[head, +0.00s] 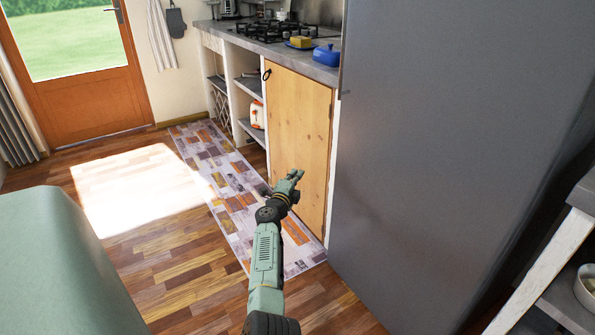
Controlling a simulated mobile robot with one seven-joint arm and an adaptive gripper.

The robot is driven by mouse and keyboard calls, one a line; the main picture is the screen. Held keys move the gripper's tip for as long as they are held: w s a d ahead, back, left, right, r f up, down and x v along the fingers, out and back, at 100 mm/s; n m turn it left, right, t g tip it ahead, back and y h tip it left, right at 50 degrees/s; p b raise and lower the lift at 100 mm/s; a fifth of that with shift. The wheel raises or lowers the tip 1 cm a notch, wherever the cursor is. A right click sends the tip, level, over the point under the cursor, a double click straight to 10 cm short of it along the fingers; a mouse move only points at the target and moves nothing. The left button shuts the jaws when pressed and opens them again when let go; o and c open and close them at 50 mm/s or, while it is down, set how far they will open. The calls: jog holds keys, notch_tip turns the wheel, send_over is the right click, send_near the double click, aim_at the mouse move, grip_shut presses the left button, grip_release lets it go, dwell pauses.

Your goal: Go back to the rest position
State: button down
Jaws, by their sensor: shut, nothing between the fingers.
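My gripper (295,175) is at the end of my green arm, which reaches forward from the bottom of the head view. It is shut and empty. It shows in front of the wooden cupboard door (300,130), above the patterned rug. I cannot tell how far it is from the door. The door has a dark ring handle (267,75) at its upper left and appears closed.
A tall grey fridge-like block (455,150) stands close on the right. The counter (265,45) holds a hob (270,31), a blue dish (327,55) and a yellow item (301,42). A patterned rug (225,175) and open wooden floor (185,285) lie left of my arm.

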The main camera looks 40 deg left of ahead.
jog(key=shift+s, duration=0.25)
jog(key=shift+a, duration=0.1)
